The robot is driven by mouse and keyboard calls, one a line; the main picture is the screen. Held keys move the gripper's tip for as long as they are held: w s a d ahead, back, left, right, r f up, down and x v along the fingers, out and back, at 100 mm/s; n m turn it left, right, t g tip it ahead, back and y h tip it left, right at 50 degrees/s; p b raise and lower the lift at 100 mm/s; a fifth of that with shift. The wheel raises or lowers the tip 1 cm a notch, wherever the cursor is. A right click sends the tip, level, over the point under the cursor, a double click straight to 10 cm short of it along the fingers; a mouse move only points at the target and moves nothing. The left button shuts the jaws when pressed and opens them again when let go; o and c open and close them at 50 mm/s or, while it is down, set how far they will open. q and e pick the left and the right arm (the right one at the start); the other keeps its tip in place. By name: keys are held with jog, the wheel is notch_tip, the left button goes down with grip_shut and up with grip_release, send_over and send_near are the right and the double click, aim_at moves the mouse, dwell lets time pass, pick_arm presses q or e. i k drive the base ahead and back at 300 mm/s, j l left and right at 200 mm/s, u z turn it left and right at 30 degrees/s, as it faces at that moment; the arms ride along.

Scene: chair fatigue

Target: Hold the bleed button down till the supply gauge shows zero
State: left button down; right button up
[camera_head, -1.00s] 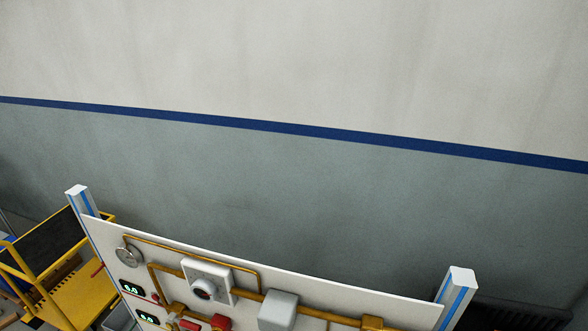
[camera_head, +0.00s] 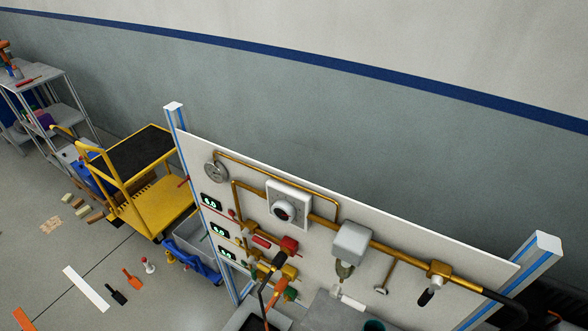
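A pneumatic panel (camera_head: 400,235) stands at the centre right, a white board with brass pipes. A round dial gauge (camera_head: 215,171) is at its upper left; its needle is too small to read. Below it are several digital displays; the top one (camera_head: 210,201) seems to read 6.0. A white square box carries a round grey-collared button (camera_head: 284,210) with a dark red centre. A small red knob (camera_head: 231,213) is left of it. I cannot tell which of these is the bleed button. Neither of my grippers shows.
A yellow cart (camera_head: 160,205) with a black top stands left of the panel. A grey bin (camera_head: 190,240) is between them. A metal shelf (camera_head: 55,95) stands at the far left. Tools and small parts, including a white strip (camera_head: 87,288), lie on the floor. A grey wall runs behind.

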aim_at(380, 292)
jog(key=z, duration=0.7)
jog(key=l+u, duration=0.2)
jog(key=l, duration=0.2)
jog(key=k, duration=0.35)
